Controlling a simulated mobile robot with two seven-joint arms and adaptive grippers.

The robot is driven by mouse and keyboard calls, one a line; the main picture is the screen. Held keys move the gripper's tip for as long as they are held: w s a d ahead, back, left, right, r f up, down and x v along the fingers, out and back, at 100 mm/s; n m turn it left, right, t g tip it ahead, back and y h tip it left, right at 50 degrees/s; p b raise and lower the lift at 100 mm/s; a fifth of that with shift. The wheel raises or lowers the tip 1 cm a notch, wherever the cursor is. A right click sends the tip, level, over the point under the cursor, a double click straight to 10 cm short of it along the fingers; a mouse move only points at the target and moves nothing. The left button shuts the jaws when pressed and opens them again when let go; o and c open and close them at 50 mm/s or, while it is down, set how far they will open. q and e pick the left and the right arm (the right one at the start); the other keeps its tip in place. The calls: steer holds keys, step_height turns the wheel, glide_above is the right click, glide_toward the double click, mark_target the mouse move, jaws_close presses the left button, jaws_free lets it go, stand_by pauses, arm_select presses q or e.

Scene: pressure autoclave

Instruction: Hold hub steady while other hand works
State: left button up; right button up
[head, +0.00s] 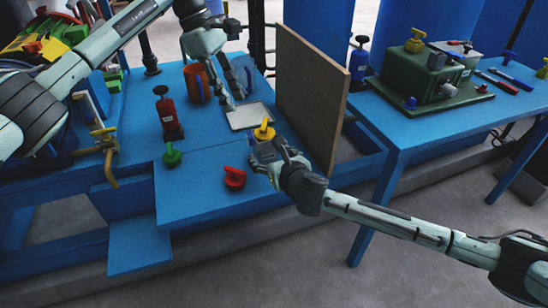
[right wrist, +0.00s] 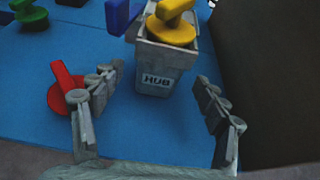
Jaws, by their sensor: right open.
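The hub (head: 266,152) is a small grey box labelled "HUB" with a yellow knob on top. It stands upright on the blue table and also shows in the right wrist view (right wrist: 163,58). My right gripper (head: 277,163) is open at its near side. In the right wrist view its fingers (right wrist: 157,85) are spread to either side, with the hub just beyond and between the tips, apparently untouched. My left gripper (head: 234,102) points down above a pale flat plate (head: 250,116) behind the hub. Its fingers look apart, with nothing seen between them.
A red knob (head: 234,178) and a green knob (head: 172,154) lie left of the hub. A red bottle-like part (head: 169,120) stands farther back. A tall brown board (head: 311,95) rises close on the right.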

mark_target(265, 150)
steer(key=shift+x, duration=2.8)
steer(key=shift+c, duration=0.2)
